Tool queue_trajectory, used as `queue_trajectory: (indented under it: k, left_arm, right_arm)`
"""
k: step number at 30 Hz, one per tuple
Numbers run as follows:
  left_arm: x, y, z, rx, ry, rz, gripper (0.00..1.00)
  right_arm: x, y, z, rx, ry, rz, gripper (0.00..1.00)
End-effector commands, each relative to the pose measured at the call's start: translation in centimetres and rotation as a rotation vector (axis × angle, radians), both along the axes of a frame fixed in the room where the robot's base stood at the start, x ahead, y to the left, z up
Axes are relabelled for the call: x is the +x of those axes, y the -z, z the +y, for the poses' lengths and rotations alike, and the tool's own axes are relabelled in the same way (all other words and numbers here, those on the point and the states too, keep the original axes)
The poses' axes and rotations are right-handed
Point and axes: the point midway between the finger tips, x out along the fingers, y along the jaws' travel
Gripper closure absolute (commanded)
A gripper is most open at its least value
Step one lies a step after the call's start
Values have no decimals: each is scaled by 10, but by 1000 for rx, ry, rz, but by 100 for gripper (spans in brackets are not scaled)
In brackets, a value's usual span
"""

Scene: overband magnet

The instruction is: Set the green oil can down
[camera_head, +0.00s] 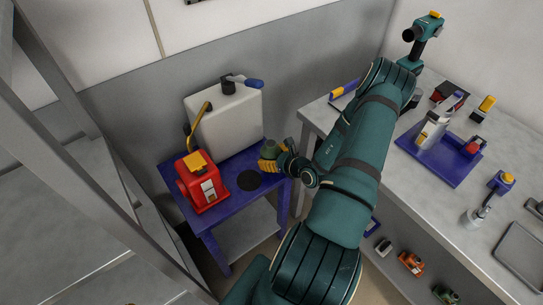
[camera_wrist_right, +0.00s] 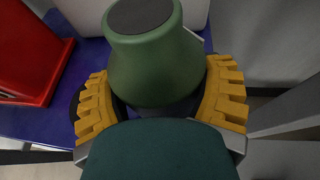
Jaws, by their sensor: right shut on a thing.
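The green oil can (camera_head: 269,147) is in my right gripper (camera_head: 272,158), at the right side of the small blue-topped table (camera_head: 226,219). The wrist view shows the can (camera_wrist_right: 152,62) between the two yellow ribbed fingers of the right gripper (camera_wrist_right: 158,105), which are shut around it. The can looks upright, with a dark round face towards the wrist camera. I cannot tell whether its base touches the tabletop. My left gripper is out of view.
A red container (camera_head: 203,187) with a yellow top and a pale tank (camera_head: 228,120) with a blue-handled fitting stand on the blue table. My right arm covers part of the grey workbench (camera_head: 465,240), which holds a blue tray (camera_head: 432,160) and several tools.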

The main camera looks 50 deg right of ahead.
Motion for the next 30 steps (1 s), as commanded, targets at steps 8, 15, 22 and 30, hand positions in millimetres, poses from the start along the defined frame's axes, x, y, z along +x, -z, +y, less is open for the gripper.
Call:
queue_trajectory:
  k: [8,15,22,30]
  left_arm:
    - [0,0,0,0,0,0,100]
    - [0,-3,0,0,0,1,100]
    - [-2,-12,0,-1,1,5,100]
    - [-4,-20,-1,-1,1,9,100]
  right_arm:
    - [0,1,0,0,0,0,0]
    - [-7,-5,1,0,1,2,0]
    - [-47,-22,6,0,3,3,0]
    - [-92,-41,13,0,1,2,0]
